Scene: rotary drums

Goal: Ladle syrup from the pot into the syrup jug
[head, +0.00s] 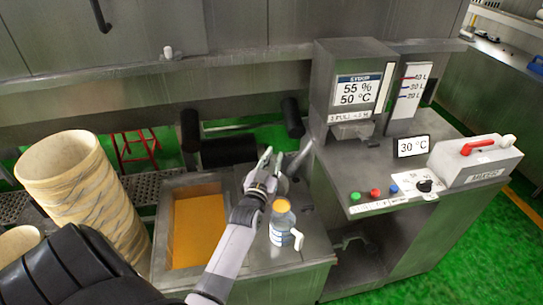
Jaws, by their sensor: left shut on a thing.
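The pot (165,215) is a square metal basin with orange-yellow syrup (200,230) in it, at the lower centre left. The syrup jug (281,224) stands upright on the metal top right of the pot. It has a grey-blue body, a white handle on its right and orange at its top. My left gripper (266,163) is beyond the jug, above the far right of the pot's bench. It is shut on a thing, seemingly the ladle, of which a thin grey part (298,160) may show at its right. The ladle's bowl cannot be made out. My right gripper is out of view.
A grey machine with a syrup display (359,90) and coloured buttons (375,193) stands to the right. A red-handled mixer box (474,162) sits on it. A tall ribbed beige drum (75,185) stands at the left. Black rollers (292,118) lie behind the bench.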

